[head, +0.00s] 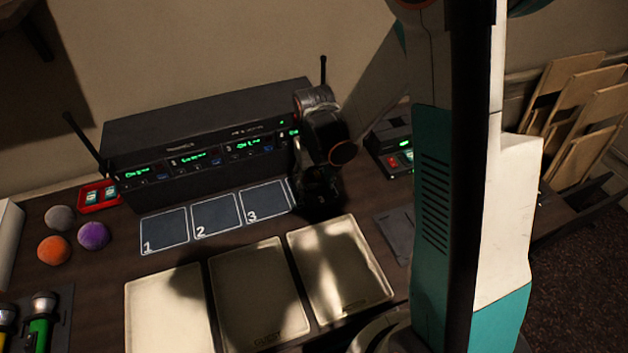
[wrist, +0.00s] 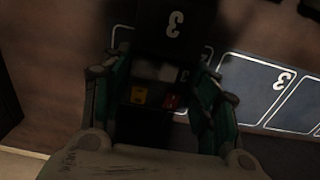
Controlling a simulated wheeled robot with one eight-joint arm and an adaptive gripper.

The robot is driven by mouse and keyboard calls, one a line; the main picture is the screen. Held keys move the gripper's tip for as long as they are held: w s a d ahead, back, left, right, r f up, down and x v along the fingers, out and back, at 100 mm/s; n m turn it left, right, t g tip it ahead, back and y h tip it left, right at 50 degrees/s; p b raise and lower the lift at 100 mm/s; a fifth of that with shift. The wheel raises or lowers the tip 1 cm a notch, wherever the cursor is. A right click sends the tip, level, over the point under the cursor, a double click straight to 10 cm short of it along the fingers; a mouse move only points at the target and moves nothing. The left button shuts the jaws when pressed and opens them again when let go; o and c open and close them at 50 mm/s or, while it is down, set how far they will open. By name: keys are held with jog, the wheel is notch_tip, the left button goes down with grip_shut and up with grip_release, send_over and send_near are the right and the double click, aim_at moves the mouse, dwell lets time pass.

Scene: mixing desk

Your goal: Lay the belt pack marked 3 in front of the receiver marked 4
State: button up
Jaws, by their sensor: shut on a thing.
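My gripper (head: 318,178) is low in front of the right end of the black receiver rack (head: 195,150). In the wrist view, my gripper (wrist: 165,75) is shut on a dark belt pack (wrist: 160,22) with a white 3 on it. Yellow and red marks show on its near end. In the head view the pack is in shadow and hard to make out. The receiver at the rack's right end (head: 289,133) is partly hidden by my arm. A pad outline shows behind the pack in the wrist view; I cannot tell whether the pack touches it.
Pads marked 1 (head: 164,228), 2 (head: 215,212) and 3 (head: 263,198) lie left of my gripper. Three pale panels (head: 340,268) lie in front. An antenna (head: 323,72) rises behind. A device with lit red and green parts (head: 392,158) stands right. Coloured balls (head: 94,235) lie far left.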

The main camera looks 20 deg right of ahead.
jog(key=shift+f+b, duration=0.6)
jog(key=shift+b, duration=0.05)
dwell(0.5)
jog(key=o, duration=1.2)
jog(key=o, duration=0.4)
jog(key=shift+r, duration=0.1)
jog(key=shift+r+p, duration=2.4)
jog(key=shift+r, duration=1.05)
